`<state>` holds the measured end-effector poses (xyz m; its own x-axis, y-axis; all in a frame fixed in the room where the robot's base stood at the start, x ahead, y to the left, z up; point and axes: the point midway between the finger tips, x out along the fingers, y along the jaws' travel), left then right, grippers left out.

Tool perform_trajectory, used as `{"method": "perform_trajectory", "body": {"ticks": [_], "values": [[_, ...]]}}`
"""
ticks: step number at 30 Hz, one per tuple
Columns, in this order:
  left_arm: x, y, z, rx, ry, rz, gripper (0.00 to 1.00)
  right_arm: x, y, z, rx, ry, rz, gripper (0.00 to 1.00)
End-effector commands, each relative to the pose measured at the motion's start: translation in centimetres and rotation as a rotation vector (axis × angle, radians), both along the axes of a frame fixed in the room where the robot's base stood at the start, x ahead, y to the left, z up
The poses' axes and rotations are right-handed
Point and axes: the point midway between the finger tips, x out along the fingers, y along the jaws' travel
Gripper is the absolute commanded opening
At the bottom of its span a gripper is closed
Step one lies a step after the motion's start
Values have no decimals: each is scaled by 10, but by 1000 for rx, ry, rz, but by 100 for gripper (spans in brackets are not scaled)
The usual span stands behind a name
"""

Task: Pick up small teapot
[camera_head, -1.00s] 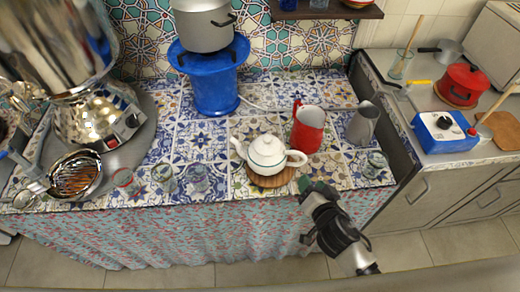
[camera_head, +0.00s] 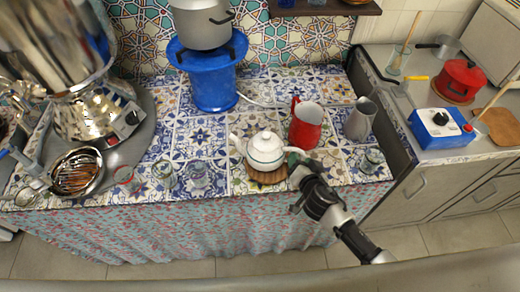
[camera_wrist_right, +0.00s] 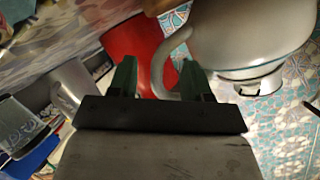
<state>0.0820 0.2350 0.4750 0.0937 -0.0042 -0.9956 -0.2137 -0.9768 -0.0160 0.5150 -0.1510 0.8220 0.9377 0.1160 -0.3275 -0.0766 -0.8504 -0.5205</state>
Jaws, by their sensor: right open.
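The small white teapot (camera_head: 265,149) sits upright on a round wooden trivet (camera_head: 266,175) on the tiled counter. Its spout points left and its handle points right. My right gripper (camera_head: 296,158) is at the handle, reaching in from the lower right, and partly covers it. In the right wrist view the teapot's pale body (camera_wrist_right: 235,35) fills the upper right. The handle (camera_wrist_right: 165,65) hangs between the two open green fingers of the gripper (camera_wrist_right: 158,80). Whether a finger touches it I cannot tell. My left gripper is out of view.
A red pitcher (camera_head: 306,125) stands close behind the handle, with a grey metal jug (camera_head: 360,119) to its right. Small glasses (camera_head: 198,174) stand left of the teapot; another glass (camera_head: 371,161) is at the right. A large samovar (camera_head: 60,45) fills the left.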

Motion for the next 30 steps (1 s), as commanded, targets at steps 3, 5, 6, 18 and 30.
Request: {"method": "perform_trajectory", "body": {"ticks": [3,5,6,18,30], "values": [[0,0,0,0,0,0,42,0,0,0,0,0,0,43],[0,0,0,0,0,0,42,0,0,0,0,0,0,34],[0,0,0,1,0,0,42,0,0,0,0,0,0,28],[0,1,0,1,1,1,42,1,0,3,5,-4,0,0],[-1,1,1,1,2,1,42,1,0,6,4,-6,0,0]]}}
